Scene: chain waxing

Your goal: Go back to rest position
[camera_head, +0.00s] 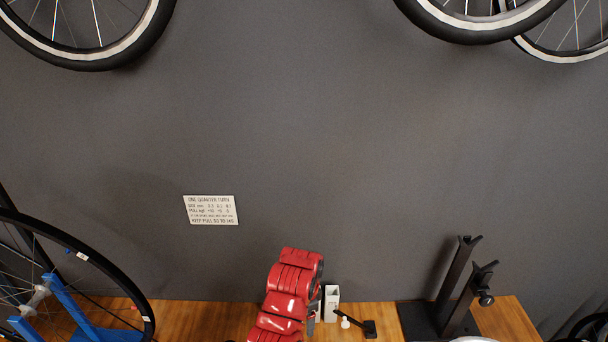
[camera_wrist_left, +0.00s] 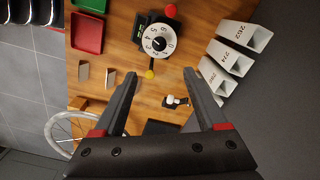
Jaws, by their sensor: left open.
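My left gripper (camera_wrist_left: 160,76) is open in the left wrist view. Its two dark fingers stand wide apart over the wooden workbench, with nothing between the tips. In the head view my red left arm rises at the bottom middle, in front of the bench's back edge; its fingers cannot be made out clearly there. My right gripper shows in neither view.
A round numbered dial (camera_wrist_left: 160,40) and several white numbered boxes (camera_wrist_left: 231,62) stand on the bench, with a red tray (camera_wrist_left: 87,33) at upper left. A black stand (camera_head: 455,290) is at right, a wheel on a blue stand (camera_head: 75,310) at left. The grey wall is mostly bare.

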